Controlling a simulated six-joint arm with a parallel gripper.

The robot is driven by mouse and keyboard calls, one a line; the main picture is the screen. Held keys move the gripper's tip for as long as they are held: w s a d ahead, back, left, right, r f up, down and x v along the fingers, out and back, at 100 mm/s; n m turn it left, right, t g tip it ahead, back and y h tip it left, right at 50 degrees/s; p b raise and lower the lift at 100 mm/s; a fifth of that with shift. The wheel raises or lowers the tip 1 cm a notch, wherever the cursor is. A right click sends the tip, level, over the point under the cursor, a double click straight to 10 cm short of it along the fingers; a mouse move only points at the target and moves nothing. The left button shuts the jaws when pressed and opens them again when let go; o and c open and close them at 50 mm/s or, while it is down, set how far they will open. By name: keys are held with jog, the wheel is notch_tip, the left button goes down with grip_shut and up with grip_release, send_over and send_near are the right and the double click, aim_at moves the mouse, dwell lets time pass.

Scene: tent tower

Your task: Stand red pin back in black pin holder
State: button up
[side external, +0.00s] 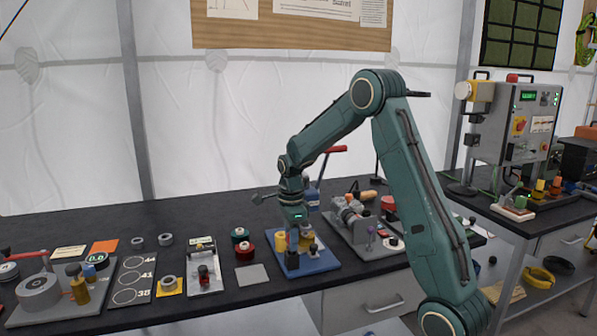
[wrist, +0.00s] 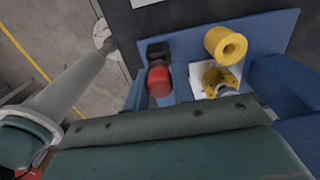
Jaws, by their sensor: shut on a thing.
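The red pin (wrist: 159,81) shows in the wrist view between the two blue fingers of my gripper (wrist: 160,92), which is shut on it. The black pin holder (wrist: 158,50) lies right by the pin's far end in that view. I cannot tell whether the pin is inside the holder or just over it. In the side view my gripper (side external: 295,228) points down over the blue base plate (side external: 322,262).
A yellow spool (wrist: 227,46) stands beside the holder, with another yellow part (wrist: 216,77) on a white square. A grey machine (side external: 352,217) is close on the right. Red and black spools (side external: 245,250) and a grey plate (side external: 252,275) are on the left.

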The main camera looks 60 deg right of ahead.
jog(key=shift+f, duration=0.75)
jog(key=o, duration=1.1)
jog(key=shift+c, duration=0.2)
notch_tip(320, 180, up, 14)
jog(key=shift+f, duration=0.1)
dwell(0.4)
